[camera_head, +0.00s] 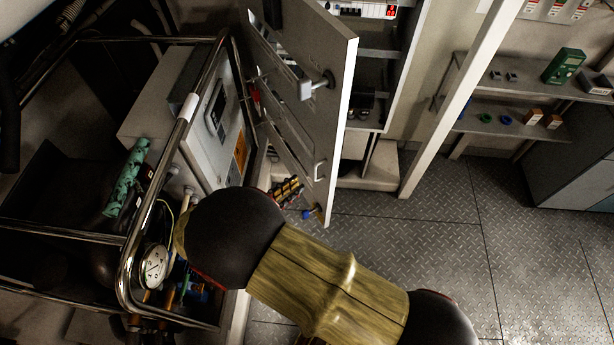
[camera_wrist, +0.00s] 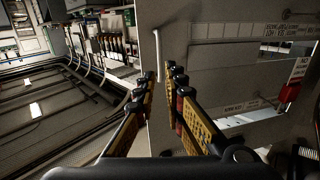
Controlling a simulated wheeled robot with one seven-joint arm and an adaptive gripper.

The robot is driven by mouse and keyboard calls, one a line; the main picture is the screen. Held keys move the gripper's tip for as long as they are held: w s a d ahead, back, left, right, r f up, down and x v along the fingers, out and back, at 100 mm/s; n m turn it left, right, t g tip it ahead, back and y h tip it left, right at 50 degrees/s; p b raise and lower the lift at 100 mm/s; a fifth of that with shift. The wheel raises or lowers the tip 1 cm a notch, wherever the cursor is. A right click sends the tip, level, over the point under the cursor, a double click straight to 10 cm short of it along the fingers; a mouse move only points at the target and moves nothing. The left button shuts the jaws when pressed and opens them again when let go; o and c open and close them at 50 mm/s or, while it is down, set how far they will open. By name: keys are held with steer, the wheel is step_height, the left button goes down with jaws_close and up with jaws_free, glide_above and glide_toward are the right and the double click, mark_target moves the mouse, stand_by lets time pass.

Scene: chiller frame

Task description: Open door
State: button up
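The grey door (camera_head: 335,110) stands swung open in the head view, showing an interior behind it. It carries a latch handle (camera_head: 315,86) and a small white pull handle (camera_head: 319,172) low near its free edge. In the wrist view the door (camera_wrist: 230,75) fills the right side, and the white handle (camera_wrist: 157,52) stands upright just beyond my fingertips. My gripper (camera_wrist: 161,73) has its fingers apart, with nothing visibly held between them. It shows in the head view (camera_head: 287,190) beside the lower part of the door, partly hidden by my arm. Contact with the door cannot be told.
A chrome tube frame (camera_head: 130,285) with a pressure gauge (camera_head: 154,267) stands at the left. A white post (camera_head: 455,100) and a shelf with small items (camera_head: 540,87) are to the right. The metal floor (camera_head: 440,230) is clear in the middle and right.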

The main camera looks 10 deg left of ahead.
steer(key=shift+v, duration=1.8)
